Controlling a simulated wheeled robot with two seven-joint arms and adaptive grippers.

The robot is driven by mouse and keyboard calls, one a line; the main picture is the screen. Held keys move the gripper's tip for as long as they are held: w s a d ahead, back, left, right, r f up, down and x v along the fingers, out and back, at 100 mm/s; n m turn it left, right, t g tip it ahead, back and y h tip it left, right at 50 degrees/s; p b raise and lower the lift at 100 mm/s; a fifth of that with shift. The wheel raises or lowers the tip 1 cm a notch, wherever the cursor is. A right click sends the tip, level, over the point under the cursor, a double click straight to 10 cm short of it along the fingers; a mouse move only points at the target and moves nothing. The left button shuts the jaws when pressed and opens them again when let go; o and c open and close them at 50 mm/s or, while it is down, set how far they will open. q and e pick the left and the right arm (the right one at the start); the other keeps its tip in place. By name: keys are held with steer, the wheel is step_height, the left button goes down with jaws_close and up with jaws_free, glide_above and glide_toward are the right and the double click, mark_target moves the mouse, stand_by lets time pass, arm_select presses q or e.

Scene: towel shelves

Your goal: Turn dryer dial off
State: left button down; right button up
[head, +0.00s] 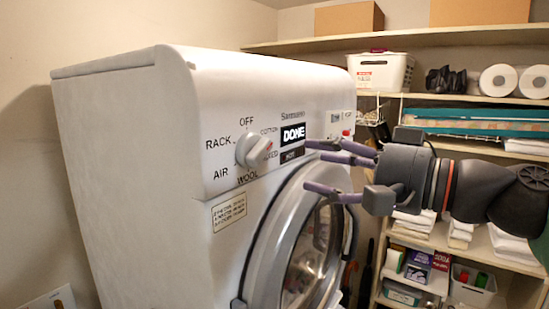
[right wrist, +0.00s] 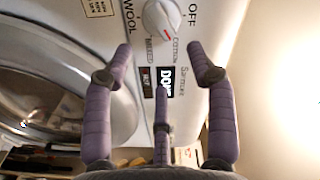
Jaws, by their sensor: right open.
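The dryer (head: 115,180) is a white machine with a round glass door. Its dial (head: 254,151) is a white round knob with a red mark, ringed by the labels OFF, COTTON, MIXED, WOOL, AIR and RACK. The red mark points right, toward the COTTON and MIXED side, away from OFF at the top. In the right wrist view the dial (right wrist: 158,17) is at the top, beyond the fingertips. My right gripper (head: 314,166) is open and empty, its purple fingers spread, right of the dial and apart from it. My left gripper is out of view.
A dark display reading DONE (head: 293,133) is on the panel between dial and gripper. The round door (head: 270,255) lies below. Shelves with a white basket (head: 380,72), paper rolls (head: 498,80) and towels stand behind my right arm.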

mark_target(267, 154)
steer(key=p+x, duration=0.2)
steer(key=x, duration=0.7)
steer(key=shift+w+a, duration=0.25)
steer(key=shift+a, duration=0.05)
steer(key=shift+f, duration=0.1)
jaws_close()
